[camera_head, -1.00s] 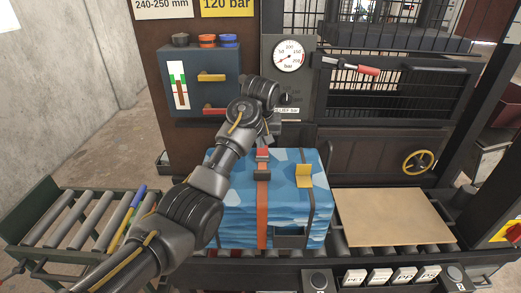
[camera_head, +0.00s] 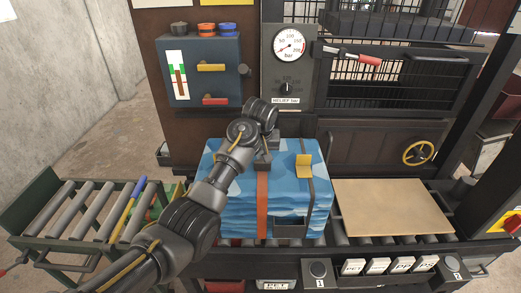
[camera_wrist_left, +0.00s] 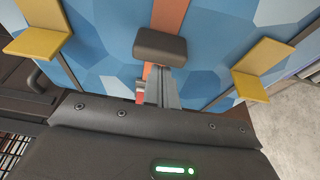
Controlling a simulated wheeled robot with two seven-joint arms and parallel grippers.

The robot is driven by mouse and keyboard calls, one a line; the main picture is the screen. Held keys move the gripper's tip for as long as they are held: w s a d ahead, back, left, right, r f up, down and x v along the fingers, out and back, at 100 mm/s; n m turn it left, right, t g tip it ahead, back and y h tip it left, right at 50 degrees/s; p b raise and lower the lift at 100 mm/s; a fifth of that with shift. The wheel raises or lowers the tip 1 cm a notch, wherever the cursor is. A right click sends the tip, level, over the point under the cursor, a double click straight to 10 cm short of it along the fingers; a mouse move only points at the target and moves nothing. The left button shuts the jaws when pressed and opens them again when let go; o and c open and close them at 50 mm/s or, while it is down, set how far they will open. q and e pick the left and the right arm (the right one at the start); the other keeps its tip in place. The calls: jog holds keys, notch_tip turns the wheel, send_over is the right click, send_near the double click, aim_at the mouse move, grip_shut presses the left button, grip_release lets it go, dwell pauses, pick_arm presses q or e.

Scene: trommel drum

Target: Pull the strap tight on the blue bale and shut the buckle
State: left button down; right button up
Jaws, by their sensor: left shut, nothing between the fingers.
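The blue bale (camera_head: 230,205) sits on the roller bed with an orange strap (camera_head: 262,210) running down its front. My left gripper (camera_head: 264,161) is over the bale's top at that strap and hides most of the buckle area. In the left wrist view, a dark rounded block (camera_wrist_left: 160,46) lies on the orange strap (camera_wrist_left: 169,14), just beyond my shut, empty fingers (camera_wrist_left: 158,88). I cannot tell whether the fingers touch it or whether the buckle is shut. The bale's blue top (camera_wrist_left: 215,45) fills much of that view. My right gripper is not in view.
A yellow tab (camera_head: 303,166) stands on a dark strap at the bale's right. A brown board (camera_head: 392,207) lies on rollers to the right. A roller table (camera_head: 75,215) is at left. The press frame with a gauge (camera_head: 289,44) rises behind.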

pick_arm(q)
jog(key=shift+s, duration=0.3)
jog(key=s, duration=0.6)
jog(key=shift+s, duration=0.15)
jog(key=shift+f, duration=0.2)
